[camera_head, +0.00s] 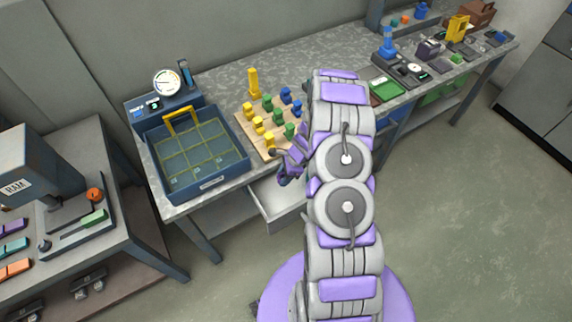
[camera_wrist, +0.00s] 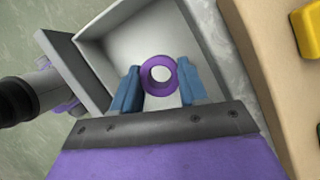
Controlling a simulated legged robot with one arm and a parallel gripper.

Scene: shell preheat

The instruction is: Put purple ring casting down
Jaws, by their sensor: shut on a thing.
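In the wrist view the purple ring casting (camera_wrist: 158,92) sits between the two blue fingers of my gripper (camera_wrist: 158,68), which is shut on it. The ring's round opening faces the camera. Behind the ring is the pale inside of an open drawer (camera_wrist: 112,48). In the head view my gripper (camera_head: 284,170) is above the open drawer (camera_head: 271,206), beside the bench's front edge. The ring cannot be made out there, and my arm hides part of the drawer.
A blue basket tray (camera_head: 240,160) with a yellow handle stands on the bench to the left. A wooden board (camera_head: 244,119) with coloured pieces lies behind my gripper. A green tray (camera_head: 388,90) is right of my arm. Open floor lies to the right.

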